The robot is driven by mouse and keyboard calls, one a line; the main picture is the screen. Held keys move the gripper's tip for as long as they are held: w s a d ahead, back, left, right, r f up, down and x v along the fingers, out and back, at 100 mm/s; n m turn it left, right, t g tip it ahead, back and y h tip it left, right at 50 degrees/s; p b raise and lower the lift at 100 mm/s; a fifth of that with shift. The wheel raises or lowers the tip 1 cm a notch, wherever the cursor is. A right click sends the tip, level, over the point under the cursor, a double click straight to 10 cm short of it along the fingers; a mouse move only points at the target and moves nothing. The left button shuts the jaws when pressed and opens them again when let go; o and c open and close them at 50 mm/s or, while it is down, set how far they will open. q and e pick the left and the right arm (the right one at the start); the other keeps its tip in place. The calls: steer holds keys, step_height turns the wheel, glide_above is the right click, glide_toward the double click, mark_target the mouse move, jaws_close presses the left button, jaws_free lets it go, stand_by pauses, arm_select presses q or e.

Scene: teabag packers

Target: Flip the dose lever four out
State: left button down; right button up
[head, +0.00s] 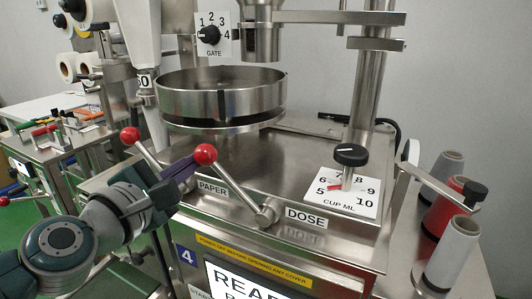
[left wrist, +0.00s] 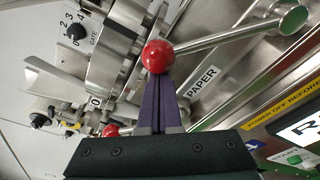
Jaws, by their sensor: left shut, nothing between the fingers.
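The dose lever is a metal rod (head: 236,184) with a red ball knob (head: 205,153). Its round pivot (head: 268,212) is beside the DOSE label (head: 306,217), and the rod slants up and left. My left gripper (head: 192,162) has purple fingers, shut and empty, with the tips right by this knob. In the left wrist view the fingertips (left wrist: 164,80) end just under the knob (left wrist: 157,56); I cannot tell if they touch. The rod (left wrist: 220,37) runs right to its pivot (left wrist: 292,18). My right gripper is not in view.
A second red-knobbed lever (head: 130,135) stands left of my gripper, by the PAPER label (head: 212,189). A steel bowl (head: 220,95) stands behind. A CUP ML dial (head: 350,155) and thread spools (head: 452,250) are right. A blue 4 plate (head: 187,257) is on the front.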

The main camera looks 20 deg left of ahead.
arm_select(q)
steer(key=d+r+m+t+p, duration=0.1)
steer(key=d+r+m+p, duration=0.5)
steer(key=d+m, duration=0.3)
steer(key=shift+s+d+r+m+p, duration=0.35)
steer(key=shift+d+m+p, duration=0.05)
steer(key=shift+d, duration=0.1)
stand_by(0.7)
